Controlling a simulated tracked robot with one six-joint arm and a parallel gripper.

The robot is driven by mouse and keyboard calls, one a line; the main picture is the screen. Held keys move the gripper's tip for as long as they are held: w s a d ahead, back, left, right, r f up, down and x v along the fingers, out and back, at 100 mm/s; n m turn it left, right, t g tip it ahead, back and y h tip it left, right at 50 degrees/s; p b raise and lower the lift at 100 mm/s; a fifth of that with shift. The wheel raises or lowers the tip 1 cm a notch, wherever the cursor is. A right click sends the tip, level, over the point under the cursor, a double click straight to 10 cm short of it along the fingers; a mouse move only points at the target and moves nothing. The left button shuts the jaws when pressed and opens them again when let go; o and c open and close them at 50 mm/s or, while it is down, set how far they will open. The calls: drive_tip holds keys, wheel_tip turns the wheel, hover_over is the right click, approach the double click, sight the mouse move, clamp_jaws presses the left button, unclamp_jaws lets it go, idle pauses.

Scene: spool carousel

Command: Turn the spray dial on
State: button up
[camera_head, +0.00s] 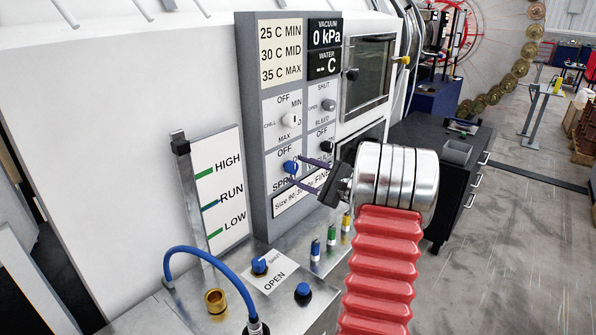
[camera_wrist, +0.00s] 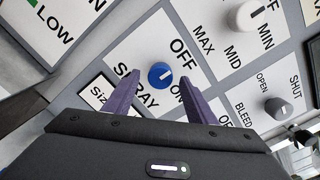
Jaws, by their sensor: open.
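The spray dial is a round blue knob (camera_wrist: 160,74) with a white pointer mark, on a white plate marked OFF, ON and SPRAY. In the wrist view its pointer mark lies on the right side of the knob, between the words OFF and ON. The dial also shows in the head view (camera_head: 291,167) on the grey control panel (camera_head: 258,190). My gripper (camera_wrist: 160,92) is open, its two purple fingers pointing at the panel on either side of the dial. I cannot tell whether they touch it. In the head view my gripper (camera_head: 297,170) reaches the panel from the right.
A white chill dial (camera_wrist: 247,16) and a grey bleed knob (camera_wrist: 278,108) sit close by on the same panel. Below are a metal bench with a blue open/shut knob (camera_head: 259,265), another blue knob (camera_head: 303,291), a brass fitting (camera_head: 215,301) and a blue hose (camera_head: 213,252).

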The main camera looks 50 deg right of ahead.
drive_tip(key=shift+w+a, duration=0.1)
drive_tip(key=shift+w, duration=0.85)
drive_tip(key=c, duration=1)
